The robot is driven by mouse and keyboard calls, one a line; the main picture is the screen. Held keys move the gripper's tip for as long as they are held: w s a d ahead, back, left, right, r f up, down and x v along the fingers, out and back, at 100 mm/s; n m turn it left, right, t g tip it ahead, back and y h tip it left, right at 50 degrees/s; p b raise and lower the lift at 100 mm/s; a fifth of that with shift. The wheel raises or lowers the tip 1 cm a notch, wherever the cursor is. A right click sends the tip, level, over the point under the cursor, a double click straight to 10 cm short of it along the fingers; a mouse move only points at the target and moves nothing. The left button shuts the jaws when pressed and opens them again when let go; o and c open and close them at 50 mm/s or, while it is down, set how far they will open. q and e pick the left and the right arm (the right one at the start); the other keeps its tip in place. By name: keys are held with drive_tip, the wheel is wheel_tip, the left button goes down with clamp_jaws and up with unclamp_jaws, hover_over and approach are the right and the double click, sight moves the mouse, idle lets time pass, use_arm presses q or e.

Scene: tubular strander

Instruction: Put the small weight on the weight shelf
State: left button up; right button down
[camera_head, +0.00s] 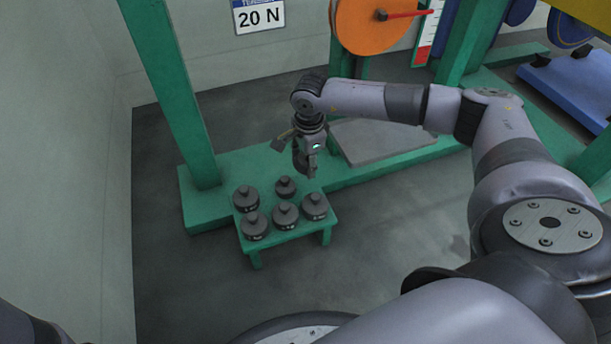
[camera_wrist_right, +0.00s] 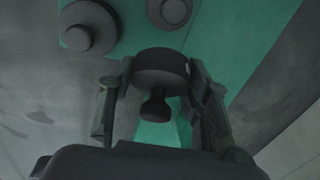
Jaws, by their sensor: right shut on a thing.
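The weight shelf (camera_head: 240,238) is a low green stand with several dark weights (camera_head: 285,216) on it, each with a knob. My right gripper (camera_head: 298,160) is above and behind the shelf's back right part. It is shut on a dark small weight (camera_wrist_right: 160,68), which sits between the fingers in the right wrist view with its knob toward the camera. In the head view the fingers mostly hide this weight. In the right wrist view, two shelf weights (camera_wrist_right: 90,25) show beyond it, apart from it. My left gripper is not in view.
A green machine base (camera_head: 205,207) runs behind the shelf, with a green post (camera_head: 170,90) at left. A grey plate (camera_head: 380,142) lies on the base. An orange disc (camera_head: 372,24) hangs above. The floor in front and right of the shelf is clear.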

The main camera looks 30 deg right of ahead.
sight(305, 185)
drive_tip(key=shift+f, duration=0.95)
drive_tip(key=shift+f+b, duration=1.3)
drive_tip(key=shift+f, duration=0.85)
drive_tip(key=shift+f, duration=0.15)
drive_tip(key=c, duration=0.8)
unclamp_jaws()
drive_tip(key=shift+c, duration=0.2)
drive_tip(key=shift+f, duration=0.1)
